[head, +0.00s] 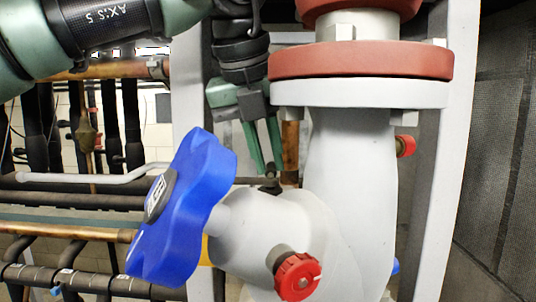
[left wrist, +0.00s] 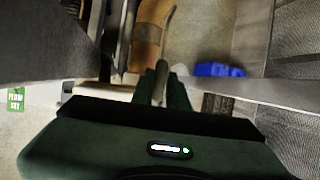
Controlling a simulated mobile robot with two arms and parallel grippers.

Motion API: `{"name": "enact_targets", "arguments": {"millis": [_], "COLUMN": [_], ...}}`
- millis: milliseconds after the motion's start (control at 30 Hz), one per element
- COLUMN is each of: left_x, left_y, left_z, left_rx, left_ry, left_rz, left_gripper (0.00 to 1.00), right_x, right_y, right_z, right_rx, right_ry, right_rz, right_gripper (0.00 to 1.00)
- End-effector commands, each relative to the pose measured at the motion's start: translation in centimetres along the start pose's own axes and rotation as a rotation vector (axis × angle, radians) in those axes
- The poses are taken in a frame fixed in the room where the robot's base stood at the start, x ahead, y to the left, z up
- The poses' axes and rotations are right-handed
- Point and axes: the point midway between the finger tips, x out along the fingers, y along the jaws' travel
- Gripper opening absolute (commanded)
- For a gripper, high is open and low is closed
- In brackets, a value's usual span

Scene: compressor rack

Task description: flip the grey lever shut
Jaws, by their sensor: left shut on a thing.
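My left gripper (head: 265,172) points down behind the large grey valve body, between the blue handwheel and the red-flanged pipe. Its green fingers are close together. In the left wrist view the fingers (left wrist: 157,85) are shut on a slim grey bar, which looks like the grey lever (left wrist: 164,70); only a short length shows between and past the fingertips. In the head view the lever at the fingertips is mostly hidden by the valve body, and I cannot tell its angle. My right gripper is not in view.
The blue handwheel (head: 185,215) and grey valve body (head: 345,185) stand close in front of the gripper. A red knob (head: 297,277) sticks out below. A light grey bent bar (head: 95,176) and dark pipes run at left. A white upright (head: 455,130) stands at right.

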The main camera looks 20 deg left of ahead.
Motion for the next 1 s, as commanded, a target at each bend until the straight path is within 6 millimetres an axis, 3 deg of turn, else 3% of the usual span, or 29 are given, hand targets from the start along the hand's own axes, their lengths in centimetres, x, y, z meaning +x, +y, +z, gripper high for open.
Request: {"name": "enact_targets", "arguments": {"millis": [1000], "left_x": [-0.16], "left_y": [0.0], "left_z": [0.06], "left_rx": [-0.001], "left_ry": [-0.002], "left_rz": [-0.002], "left_gripper": [0.0], "right_x": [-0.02], "right_y": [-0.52], "right_z": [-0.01], "right_rx": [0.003], "right_ry": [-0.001], "right_rz": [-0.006], "right_gripper": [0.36]}}
